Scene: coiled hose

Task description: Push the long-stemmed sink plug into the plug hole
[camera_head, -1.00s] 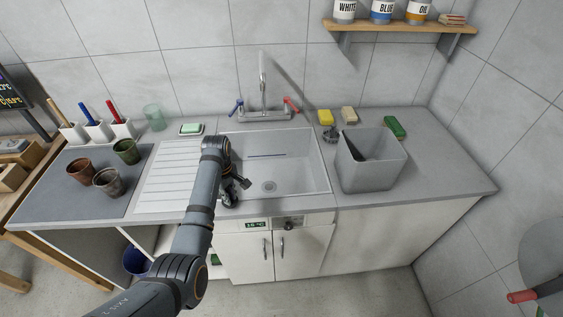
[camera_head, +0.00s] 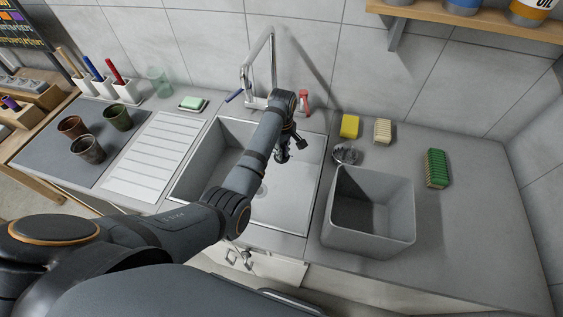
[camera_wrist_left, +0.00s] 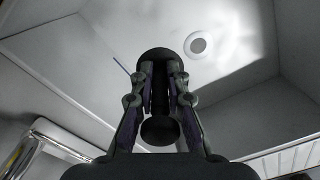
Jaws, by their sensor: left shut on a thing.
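My left gripper (camera_head: 289,150) is over the right part of the sink basin (camera_head: 290,215). It also shows in the left wrist view (camera_wrist_left: 160,88), with its fingers shut on the dark long-stemmed plug (camera_wrist_left: 158,60). The plug's round head is beyond the fingertips and a dark knob (camera_wrist_left: 160,131) is nearer the palm; most of the stem is hidden between the fingers. The plug hole (camera_wrist_left: 198,44) is a pale ring with a grey centre, apart from the plug and to its right in the wrist view. The hole shows faintly in the head view (camera_head: 262,190). My right gripper is out of view.
The ribbed drainboard (camera_head: 150,165) on the left is clear.

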